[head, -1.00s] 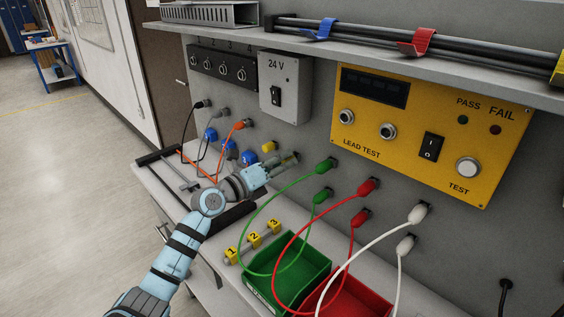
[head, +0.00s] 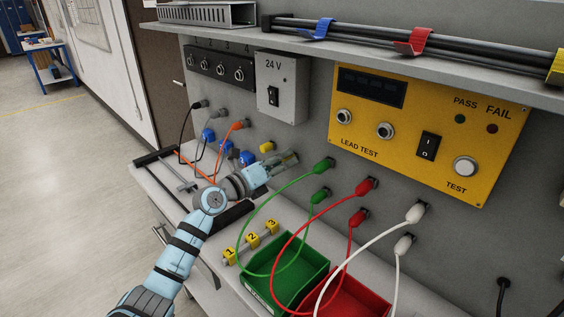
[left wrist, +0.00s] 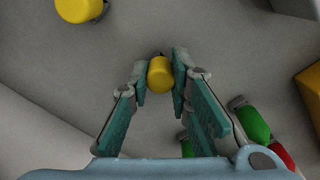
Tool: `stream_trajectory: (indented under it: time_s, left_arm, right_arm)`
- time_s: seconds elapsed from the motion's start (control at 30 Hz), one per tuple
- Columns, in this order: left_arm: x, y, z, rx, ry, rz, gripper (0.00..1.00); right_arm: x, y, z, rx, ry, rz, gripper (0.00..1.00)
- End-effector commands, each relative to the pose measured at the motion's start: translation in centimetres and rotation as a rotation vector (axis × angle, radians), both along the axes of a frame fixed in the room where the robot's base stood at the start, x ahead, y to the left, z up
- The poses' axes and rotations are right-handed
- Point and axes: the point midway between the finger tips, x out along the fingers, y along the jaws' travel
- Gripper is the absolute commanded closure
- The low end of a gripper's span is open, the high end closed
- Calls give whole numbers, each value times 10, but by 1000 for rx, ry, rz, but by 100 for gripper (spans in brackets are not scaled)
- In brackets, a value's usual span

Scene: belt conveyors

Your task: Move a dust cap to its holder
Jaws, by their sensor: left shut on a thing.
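My left gripper (head: 290,158) is at the grey panel, right of the black, grey and orange leads. In the left wrist view its two fingers (left wrist: 161,82) are shut on a yellow dust cap (left wrist: 160,74), which lies between the fingertips close to the grey surface. In the head view the fingers hide this cap. Another yellow dust cap (head: 267,147) is on the panel just above the gripper; it also shows in the left wrist view (left wrist: 78,8). A bar with yellow blocks numbered 1, 2 and 3 (head: 252,238) lies on the bench below; I cannot tell whether it is the holder. My right gripper is out of view.
Green (head: 322,167), red (head: 366,187) and white (head: 415,212) leads plug into the panel right of the gripper and loop over green (head: 310,284) and red bins. A yellow test box (head: 480,120) is at right. A shelf (head: 400,65) overhangs above.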

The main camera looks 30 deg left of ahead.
Motion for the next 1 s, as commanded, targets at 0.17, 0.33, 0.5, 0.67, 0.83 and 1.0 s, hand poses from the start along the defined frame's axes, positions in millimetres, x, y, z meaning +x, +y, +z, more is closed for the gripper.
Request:
stream_trajectory:
  time_s: [0.17,0.33,0.5,0.67,0.83,1.0]
  left_arm:
    - [0,0,0,0,0,0,58]
    - [0,0,0,0,0,0,58]
    - [-3,2,0,1,1,1,58]
    - [-32,11,-1,8,2,-1,58]
    - [-78,28,-2,11,4,1,58]
    - [-108,38,-1,7,4,1,58]
  right_arm:
    - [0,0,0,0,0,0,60]
    - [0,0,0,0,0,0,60]
    - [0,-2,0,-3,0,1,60]
    - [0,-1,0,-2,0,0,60]
    - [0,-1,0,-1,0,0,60]
    - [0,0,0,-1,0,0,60]
